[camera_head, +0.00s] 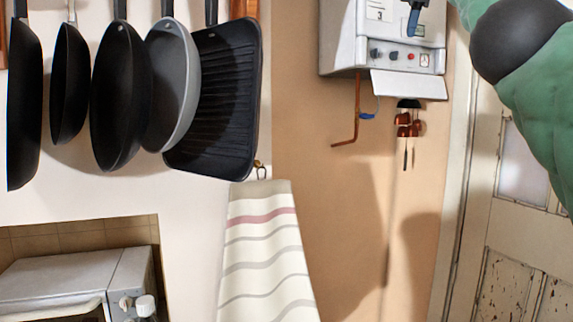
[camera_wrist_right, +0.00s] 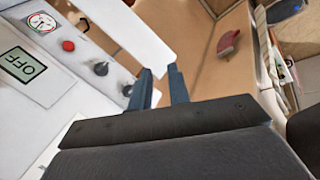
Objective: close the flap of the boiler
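The white boiler (camera_head: 345,40) hangs on the wall at the upper right of the head view. Its flap (camera_head: 408,84) is open and sticks out below the control panel. In the right wrist view the flap (camera_wrist_right: 125,28) is a white strip beside the panel with the OFF display, red button and dark knobs. My right gripper (camera_head: 414,22) is in front of the boiler's panel, above the flap. In the wrist view its blue-grey fingers (camera_wrist_right: 161,72) stand a little apart, near the flap's end; I cannot tell whether they touch it. My left gripper is not in view.
A copper pipe (camera_head: 357,110) and reddish fittings (camera_head: 408,125) are under the boiler. Several pans (camera_head: 118,95) and a striped towel (camera_head: 265,250) hang to the left. A worn door (camera_head: 510,245) is on the right. The wall below the boiler is mostly bare.

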